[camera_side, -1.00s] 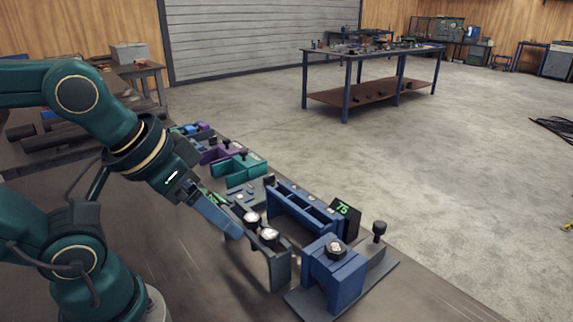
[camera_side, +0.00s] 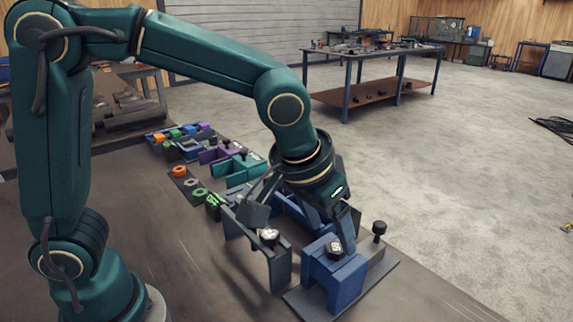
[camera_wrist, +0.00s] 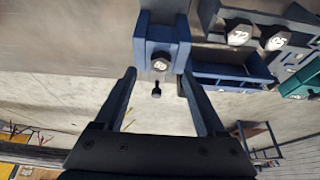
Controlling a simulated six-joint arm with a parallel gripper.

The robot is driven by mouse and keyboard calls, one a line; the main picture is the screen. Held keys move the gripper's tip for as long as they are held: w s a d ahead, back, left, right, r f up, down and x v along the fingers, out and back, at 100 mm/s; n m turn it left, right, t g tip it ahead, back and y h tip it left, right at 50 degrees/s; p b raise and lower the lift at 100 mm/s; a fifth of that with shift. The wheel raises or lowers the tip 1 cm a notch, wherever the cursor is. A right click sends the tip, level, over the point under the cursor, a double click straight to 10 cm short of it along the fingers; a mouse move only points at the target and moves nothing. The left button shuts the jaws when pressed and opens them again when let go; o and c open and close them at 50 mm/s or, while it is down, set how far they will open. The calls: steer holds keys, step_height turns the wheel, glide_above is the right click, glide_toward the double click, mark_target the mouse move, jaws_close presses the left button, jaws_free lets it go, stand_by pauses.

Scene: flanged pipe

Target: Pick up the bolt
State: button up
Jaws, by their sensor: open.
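A hex-headed bolt with a pale numbered top (camera_side: 335,248) sits in the blue block (camera_side: 348,284). In the wrist view its head (camera_wrist: 160,64) shows on the blue block, between my fingers near their tips. My gripper (camera_side: 303,238) is open and empty, with one finger close by this bolt and the other over the grey rack (camera_side: 279,272). Another pale-topped bolt (camera_side: 269,237) stands in that rack. The wrist view shows two bolts there, marked 72 (camera_wrist: 239,36) and 95 (camera_wrist: 276,41).
A black knob (camera_side: 379,228) stands on the plate behind the blue block. A blue tray (camera_wrist: 230,76) lies beside the block. Teal (camera_side: 240,165) and purple fixtures line the bench further back, with nuts on a dark plate. The bench front is clear.

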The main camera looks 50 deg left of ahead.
mark_target(336, 247)
steer(key=shift+x, duration=1.9)
jaws_close()
steer(key=shift+r, duration=0.1)
step_height(336, 247, up, 20)
steer(key=shift+r, duration=0.1)
